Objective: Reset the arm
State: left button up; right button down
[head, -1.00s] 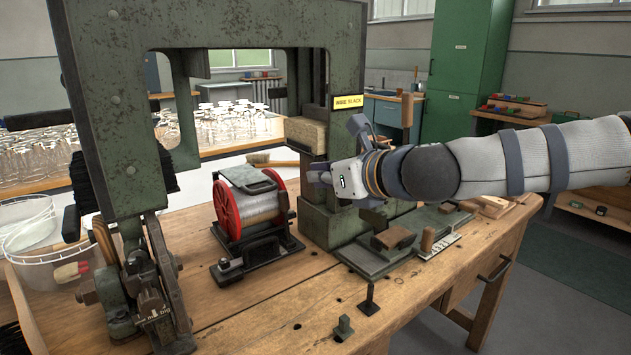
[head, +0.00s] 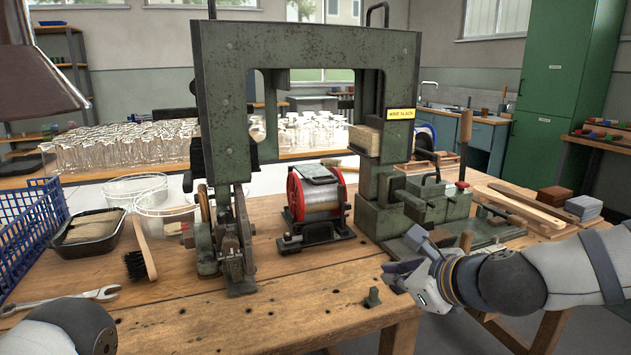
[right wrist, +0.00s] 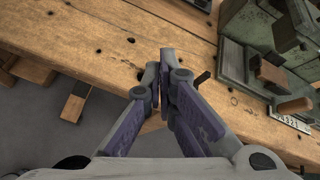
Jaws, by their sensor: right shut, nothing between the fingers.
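My right gripper (head: 400,275) is shut and empty above the front edge of the wooden bench, right of centre in the head view. In the right wrist view its fingers (right wrist: 165,55) meet, with the bench's front edge beneath them. My left arm shows only as a rounded link at the lower left of the head view; its gripper is out of frame. The green tufting machine (head: 300,48) stands on the bench, its frame arching over a wire spool with red flanges (head: 322,196). A yellow label (head: 401,114) is on its right column.
A small dark peg (head: 373,297) stands near the bench's front edge. A brush (head: 139,258), a wrench (head: 65,299), a black tray (head: 90,232) and clear tubs (head: 168,215) are on the left. Wooden strips (head: 520,205) lie on the right. The front middle of the bench (head: 290,300) is mostly clear.

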jog(key=s+f+n+g+h, duration=0.2)
jog(key=s+f+n+g, duration=0.5)
jog(key=s+f+n, duration=1.1)
pick_arm(q)
jog(key=w+r, duration=0.1)
jog(key=w+p, duration=0.1)
jog(key=shift+w+a+r+t, duration=0.1)
jog(key=shift+w+r+t, duration=0.2)
jog(key=shift+r+t, duration=0.1)
pick_arm(e)
jog(key=s+d+f+n+g+h, duration=0.1)
jog(key=s+d+f+n+g, duration=0.1)
jog(key=s, duration=0.8)
jog(key=s+d+f+n+g, duration=0.2)
jog(key=s+d+f+n, duration=0.1)
jog(key=s, duration=0.6)
jog(key=s+d+f+n+g+h, duration=0.1)
jog(key=s+d+f+n, duration=0.2)
jog(key=s, duration=0.7)
jog(key=shift+s+d+f+g+h, duration=0.15)
jog(key=shift+s+f+g+h, duration=0.2)
jog(key=shift+f, duration=0.2)
